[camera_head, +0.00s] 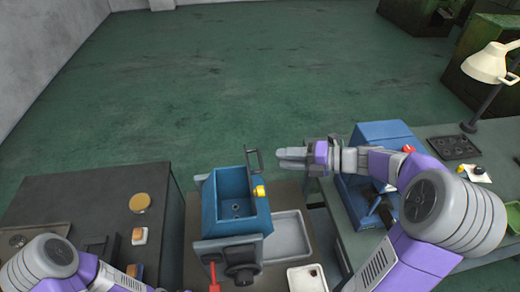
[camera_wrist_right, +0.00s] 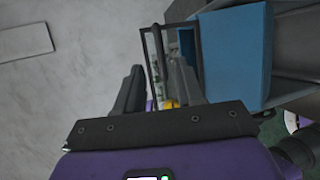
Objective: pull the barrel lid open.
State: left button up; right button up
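The blue barrel (camera_head: 236,206) stands in the middle of the head view, its box-like inside showing from above. A dark loop-shaped handle (camera_head: 253,160) rises at its far right corner, above a yellow part (camera_head: 259,191). My right gripper (camera_head: 284,155) comes from the right, just right of the handle. In the right wrist view my right gripper (camera_wrist_right: 158,75) has its fingers apart, with the dark handle (camera_wrist_right: 152,60) showing between and beyond them; contact cannot be told. The blue panel (camera_wrist_right: 235,50) is right of the fingers. My left gripper is out of view.
A blue machine (camera_head: 385,135) stands on the right bench under my right arm. A grey tray (camera_head: 288,236) lies right of the barrel. The dark left bench (camera_head: 105,200) holds small items. A lamp (camera_head: 488,65) stands far right. The green floor behind is free.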

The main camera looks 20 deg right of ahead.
jog(key=x, duration=0.6)
jog(key=shift+a+b, duration=0.3)
jog(key=shift+a, duration=0.05)
jog(key=shift+s, duration=0.1)
grip_shut()
dwell(1.0)
